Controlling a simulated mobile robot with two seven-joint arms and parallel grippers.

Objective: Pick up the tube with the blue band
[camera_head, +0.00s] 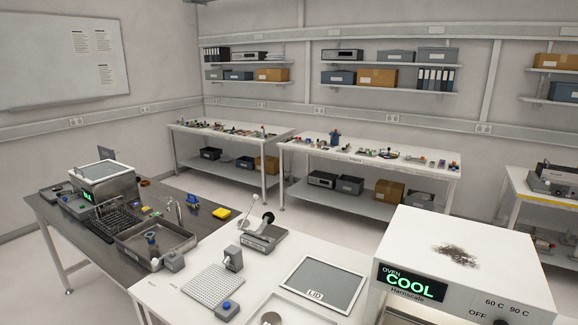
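I cannot make out a tube with a blue band for certain. Many small coloured parts lie on the left back table (185,127) and the middle back table (440,168), too small to tell apart. A blue upright piece (335,137) stands on the middle back table; I cannot tell what it is. Neither of my grippers is in view.
A white oven (420,235) reading COOL stands at the front right. The white bench (170,290) holds a perforated plate (213,287) and a panel marked LID (325,280). The dark bench (60,212) has a sink (130,240) and yellow sponge (222,213). Open floor (330,222) lies between benches and back tables.

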